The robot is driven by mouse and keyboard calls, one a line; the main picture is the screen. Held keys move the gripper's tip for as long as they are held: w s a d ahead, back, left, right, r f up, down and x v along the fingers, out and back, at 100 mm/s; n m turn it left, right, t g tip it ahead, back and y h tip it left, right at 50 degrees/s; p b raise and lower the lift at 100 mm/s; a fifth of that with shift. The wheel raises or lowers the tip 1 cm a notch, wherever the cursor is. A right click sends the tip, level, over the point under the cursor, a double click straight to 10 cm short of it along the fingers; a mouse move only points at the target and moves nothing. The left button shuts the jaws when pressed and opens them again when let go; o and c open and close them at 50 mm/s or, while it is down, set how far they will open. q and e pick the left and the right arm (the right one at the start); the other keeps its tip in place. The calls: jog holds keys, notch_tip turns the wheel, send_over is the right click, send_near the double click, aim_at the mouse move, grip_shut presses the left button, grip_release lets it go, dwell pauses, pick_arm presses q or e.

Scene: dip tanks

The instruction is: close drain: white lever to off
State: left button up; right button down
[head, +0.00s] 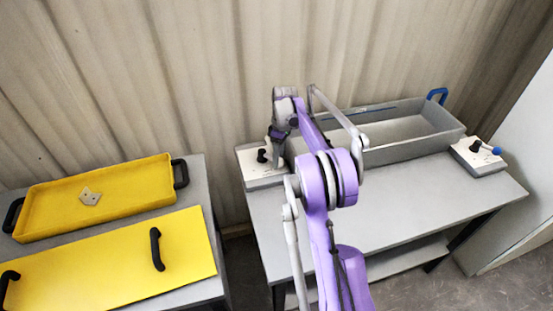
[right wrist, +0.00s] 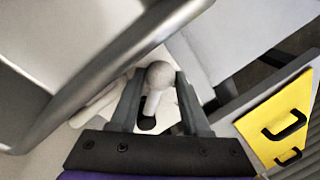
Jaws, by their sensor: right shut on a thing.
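The white lever (right wrist: 159,76) has a round knob and a pale shaft rising from a dark pivot. It stands between the two fingers of my right gripper (right wrist: 158,98), which is shut on it. In the head view my right gripper (head: 276,154) is at the white control box (head: 265,176) on the left end of the grey table. A black pivot (head: 262,156) shows on the box, but the lever itself is mostly hidden by the gripper there. I cannot read the on and off marks. My left gripper is not in view.
A grey tank (head: 410,150) with a blue handle (head: 437,95) stands behind my right arm. A yellow tray (head: 130,206) and yellow lid (head: 110,265) lie on the left table. The grey table's front (head: 430,205) is clear.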

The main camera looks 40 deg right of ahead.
jog(key=shift+d, duration=0.2)
dwell(0.4)
jog(key=shift+c, duration=1.9)
grip_release()
notch_tip(320, 180, up, 11)
jog(key=d+p, duration=0.1)
jog(key=d, duration=0.1)
jog(key=shift+w+f, duration=0.15)
jog(key=shift+w, duration=0.3)
